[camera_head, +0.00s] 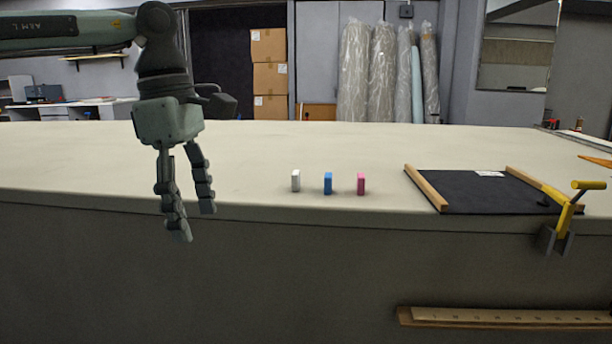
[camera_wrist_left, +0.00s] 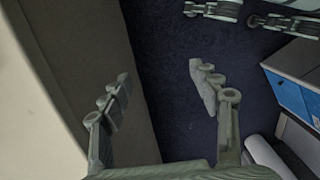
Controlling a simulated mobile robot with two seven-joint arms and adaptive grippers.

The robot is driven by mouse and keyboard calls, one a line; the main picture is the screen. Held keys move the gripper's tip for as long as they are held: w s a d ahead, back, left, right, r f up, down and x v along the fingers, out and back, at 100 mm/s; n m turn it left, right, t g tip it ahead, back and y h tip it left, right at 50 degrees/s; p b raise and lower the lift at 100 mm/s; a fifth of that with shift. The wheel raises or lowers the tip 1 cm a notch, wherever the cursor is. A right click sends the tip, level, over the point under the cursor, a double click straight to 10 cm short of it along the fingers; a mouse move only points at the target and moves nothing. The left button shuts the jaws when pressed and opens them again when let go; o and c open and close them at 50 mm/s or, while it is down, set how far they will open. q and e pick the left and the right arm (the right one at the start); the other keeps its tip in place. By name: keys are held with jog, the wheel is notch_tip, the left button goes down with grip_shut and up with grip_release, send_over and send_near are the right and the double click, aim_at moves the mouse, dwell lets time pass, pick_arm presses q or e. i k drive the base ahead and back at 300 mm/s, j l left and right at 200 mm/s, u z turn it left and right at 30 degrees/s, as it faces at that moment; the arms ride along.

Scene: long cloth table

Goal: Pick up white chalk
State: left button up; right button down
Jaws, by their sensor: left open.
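The white chalk (camera_head: 295,181) stands upright on the table (camera_head: 250,160), near its front edge, in the head view. A blue chalk (camera_head: 328,183) and a pink chalk (camera_head: 361,184) stand in a row to its right, with gaps between them. My left gripper (camera_head: 193,225) is open and empty, pointing down at the table's front edge, well left of the white chalk. In the left wrist view its fingers (camera_wrist_left: 160,90) are spread over the table's side and dark floor, with no chalk between them. My right gripper is not in the head view.
A dark board with wooden side strips (camera_head: 428,188) lies right of the chalks. A yellow clamp (camera_head: 565,215) grips the table edge at the far right. The table is clear around and behind the chalks.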

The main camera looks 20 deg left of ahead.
aim_at(296, 176)
jog(key=i, duration=1.25)
